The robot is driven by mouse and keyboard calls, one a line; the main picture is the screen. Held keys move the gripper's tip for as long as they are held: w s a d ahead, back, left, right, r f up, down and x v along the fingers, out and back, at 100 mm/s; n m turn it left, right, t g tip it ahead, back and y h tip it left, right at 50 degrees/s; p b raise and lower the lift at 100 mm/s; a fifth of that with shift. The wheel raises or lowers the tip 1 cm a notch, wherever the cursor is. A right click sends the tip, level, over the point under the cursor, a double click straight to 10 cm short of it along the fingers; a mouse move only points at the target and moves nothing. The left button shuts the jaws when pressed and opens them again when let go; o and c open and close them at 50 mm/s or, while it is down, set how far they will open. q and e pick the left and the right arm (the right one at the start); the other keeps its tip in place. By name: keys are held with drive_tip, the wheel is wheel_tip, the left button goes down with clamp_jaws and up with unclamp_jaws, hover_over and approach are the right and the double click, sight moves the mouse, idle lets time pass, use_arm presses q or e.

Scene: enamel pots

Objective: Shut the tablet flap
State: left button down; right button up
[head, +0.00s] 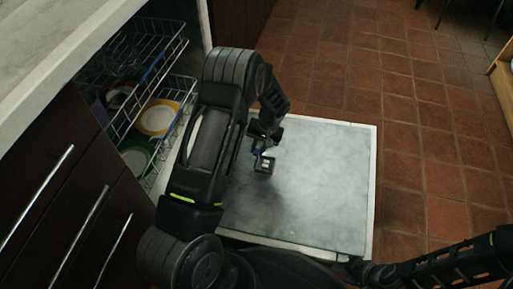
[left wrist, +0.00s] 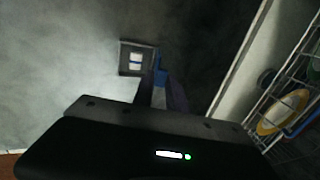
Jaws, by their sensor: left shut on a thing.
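The tablet compartment (head: 266,163) is a small square recess with pale contents on the inner face of the lowered dishwasher door. It also shows in the left wrist view (left wrist: 137,60) as a grey frame around white blocks. A blue upright piece, which looks like the tablet flap (left wrist: 160,66), stands at its edge. My left gripper (head: 259,147) points down at this edge and is shut on the blue piece. Its fingers partly hide the flap, so its exact tilt is unclear. My right arm crosses the lower right of the head view; its gripper is out of view.
The dishwasher door (head: 325,190) lies open and flat, its surface otherwise bare. To the left, wire racks (head: 165,90) hold dishes, among them a yellow-rimmed plate (head: 157,118). Dark drawers with bar handles are at left. The tiled floor (head: 440,130) beyond the door is clear.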

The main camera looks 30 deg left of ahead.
use_arm(q)
drive_tip(key=shift+a, duration=0.1)
drive_tip(key=c, duration=1.4)
unclamp_jaws()
drive_tip(key=p+v, duration=0.2)
drive_tip(key=v, duration=0.5)
drive_tip(key=shift+r+p, duration=0.3)
drive_tip(key=shift+p, duration=0.1)
